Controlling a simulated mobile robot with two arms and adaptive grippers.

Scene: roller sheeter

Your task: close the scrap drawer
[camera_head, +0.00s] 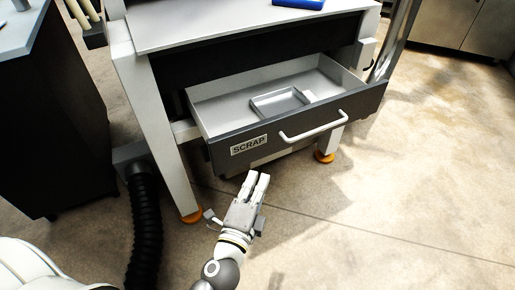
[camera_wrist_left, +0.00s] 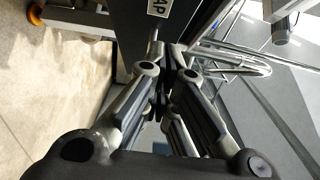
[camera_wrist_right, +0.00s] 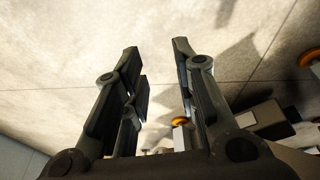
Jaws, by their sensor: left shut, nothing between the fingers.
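The scrap drawer (camera_head: 225,151) is pulled out from under the machine's white top, with its pale inside showing. Its dark grey front bears a SCRAP label (camera_head: 249,145) and a white bar handle (camera_head: 312,128). A small grey tray (camera_head: 280,103) lies inside the drawer. My left gripper (camera_head: 258,175) is shut and empty, just in front of and below the drawer front, left of the handle. In the left wrist view its fingertips (camera_wrist_left: 168,50) are together near the dark front; contact cannot be told. My right gripper (camera_wrist_right: 155,47) is open and empty above the floor.
White machine legs (camera_head: 160,120) on orange feet (camera_head: 190,215) stand either side of the drawer. A black ribbed hose (camera_head: 143,220) runs beside the left leg. A dark cabinet (camera_head: 60,120) stands at left. The floor at right (camera_head: 430,180) is clear.

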